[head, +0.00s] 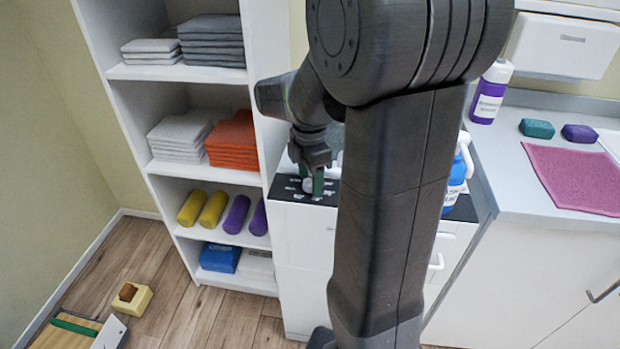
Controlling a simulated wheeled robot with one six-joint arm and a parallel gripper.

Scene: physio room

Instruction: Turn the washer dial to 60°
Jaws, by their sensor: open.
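The washer (301,240) is a white unit with a dark control panel (286,188) on top, marked with small white labels. The dial (308,185) is a small light-grey knob on that panel, partly covered by my gripper. My gripper (311,181) points down at the dial, with its fingers open at the knob's height. One greenish finger shows at the knob's right side. I cannot tell whether the fingers touch the knob. The dial's pointer and the 60° mark are too small or hidden to read.
A white shelf (137,147) with towels and rolls stands close on the left. A blue bottle (456,177) stands right of my arm. The counter (509,188) at right holds a purple bottle (489,92), soaps and a pink mat (575,178).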

